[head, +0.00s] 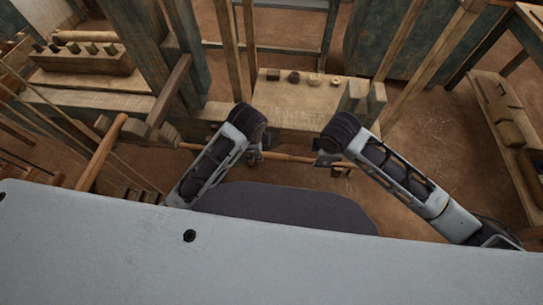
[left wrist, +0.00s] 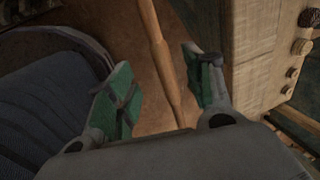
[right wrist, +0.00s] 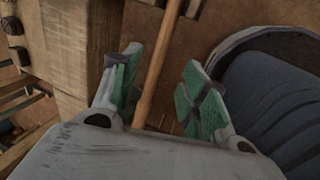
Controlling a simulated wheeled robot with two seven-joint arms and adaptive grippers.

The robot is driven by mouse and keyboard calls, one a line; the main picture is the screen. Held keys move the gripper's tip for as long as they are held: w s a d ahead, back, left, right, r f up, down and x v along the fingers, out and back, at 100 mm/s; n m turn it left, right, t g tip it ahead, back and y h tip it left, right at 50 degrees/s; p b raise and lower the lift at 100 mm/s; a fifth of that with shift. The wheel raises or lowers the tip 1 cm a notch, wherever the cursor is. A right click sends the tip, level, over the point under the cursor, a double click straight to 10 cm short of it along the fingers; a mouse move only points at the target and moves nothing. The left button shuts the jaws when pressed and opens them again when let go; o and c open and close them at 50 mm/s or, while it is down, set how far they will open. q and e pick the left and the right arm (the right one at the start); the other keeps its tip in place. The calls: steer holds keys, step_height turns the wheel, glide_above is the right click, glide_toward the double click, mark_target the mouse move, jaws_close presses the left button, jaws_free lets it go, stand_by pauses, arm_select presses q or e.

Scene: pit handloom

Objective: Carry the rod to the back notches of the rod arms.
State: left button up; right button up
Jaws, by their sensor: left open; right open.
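A wooden bench (head: 300,108) with several small round pieces stands just beyond the rod. Loom posts (head: 180,50) rise at the left and centre. A block with several pegs (head: 80,62) is at the upper left. A side bench (head: 500,110) stands at the right, with bare floor before it.

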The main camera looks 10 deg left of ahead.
mark_target(271, 157)
arm_select(q)
steer(key=shift+x, duration=4.35)
arm_select(e)
steer(key=shift+x, duration=4.35)
arm_select(q)
steer(key=c, duration=0.9)
arm_select(e)
steer(key=c, duration=0.9)
arm_select(q)
jaws_close()
arm_select(e)
jaws_close()
